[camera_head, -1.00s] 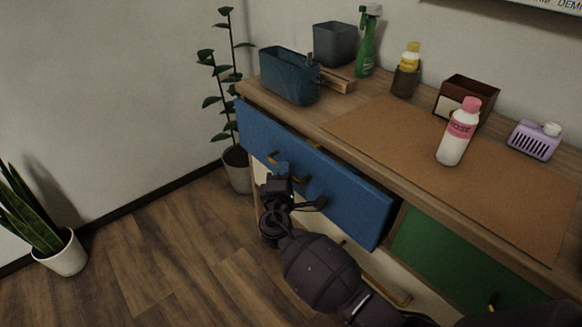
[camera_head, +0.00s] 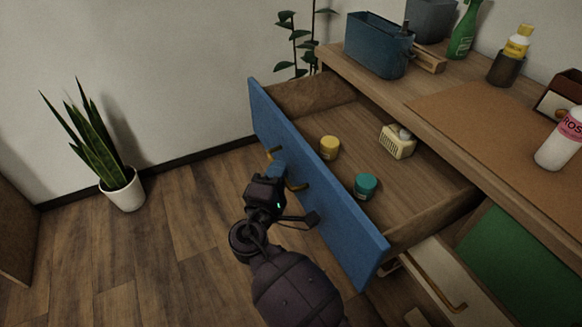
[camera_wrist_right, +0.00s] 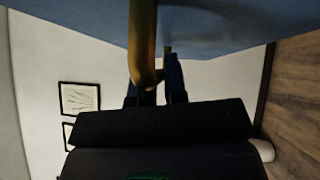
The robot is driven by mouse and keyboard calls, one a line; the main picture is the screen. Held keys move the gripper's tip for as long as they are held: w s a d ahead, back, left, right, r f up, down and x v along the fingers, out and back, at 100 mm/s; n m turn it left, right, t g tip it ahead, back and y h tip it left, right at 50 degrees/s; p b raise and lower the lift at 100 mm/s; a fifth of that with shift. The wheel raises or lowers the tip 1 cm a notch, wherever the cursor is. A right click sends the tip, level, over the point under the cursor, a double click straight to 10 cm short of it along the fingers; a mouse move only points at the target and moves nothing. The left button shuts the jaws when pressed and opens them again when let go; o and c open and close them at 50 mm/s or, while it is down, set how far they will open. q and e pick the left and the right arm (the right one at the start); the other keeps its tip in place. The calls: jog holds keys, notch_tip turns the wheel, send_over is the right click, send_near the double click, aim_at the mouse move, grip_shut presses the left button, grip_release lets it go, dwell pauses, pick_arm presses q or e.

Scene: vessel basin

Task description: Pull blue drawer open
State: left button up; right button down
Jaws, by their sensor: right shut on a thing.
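The blue drawer (camera_head: 310,197) stands well out from the wooden cabinet in the head view, its inside showing. It holds a yellow-lidded jar (camera_head: 329,147), a teal-lidded jar (camera_head: 365,185) and a cream basket-like box (camera_head: 397,142). My right gripper (camera_head: 277,172) is at the drawer front, shut on the brass handle (camera_head: 297,187). In the right wrist view the handle (camera_wrist_right: 142,45) runs between the fingers (camera_wrist_right: 158,85), below the blue front. My left gripper is not in view.
A cream drawer with a brass handle (camera_head: 436,284) and a green front (camera_head: 524,262) are at lower right. The top carries a blue bin (camera_head: 378,45), a spray bottle (camera_head: 463,32) and a white-pink bottle (camera_head: 562,140). A potted plant (camera_head: 122,190) stands left on open floor.

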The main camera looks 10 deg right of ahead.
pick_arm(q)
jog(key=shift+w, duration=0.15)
pick_arm(e)
jog(key=shift+s+a, duration=0.1)
jog(key=shift+a, duration=0.05)
jog(key=c, duration=1.2)
grip_release()
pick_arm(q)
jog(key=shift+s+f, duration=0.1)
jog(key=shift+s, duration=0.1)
pick_arm(e)
jog(key=shift+o, duration=0.2)
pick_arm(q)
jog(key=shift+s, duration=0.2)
